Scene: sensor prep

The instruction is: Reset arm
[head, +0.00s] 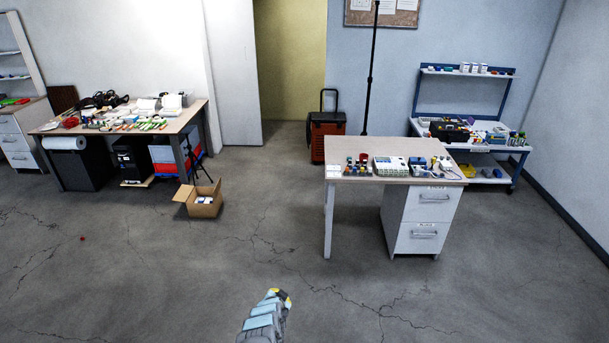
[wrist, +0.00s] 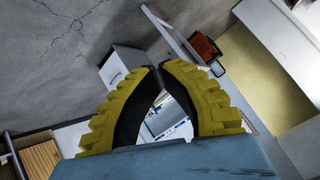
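My gripper (head: 285,297) shows at the bottom middle of the head view, raised over the open floor in front of the desk. In the wrist view, the yellow ridged fingers with black pads (wrist: 157,70) curve together and their tips nearly meet, so it looks shut. Nothing is held; background shows through the small gap between the pads. Most of my arm is out of the head view.
A desk with drawers (head: 420,208) stands ahead right, with small parts on top. An open cardboard box (head: 203,207) sits on the floor left. A cluttered workbench (head: 195,115) is at back left, an orange case (head: 326,135) at the back, and a blue-white trolley (head: 500,147) at right.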

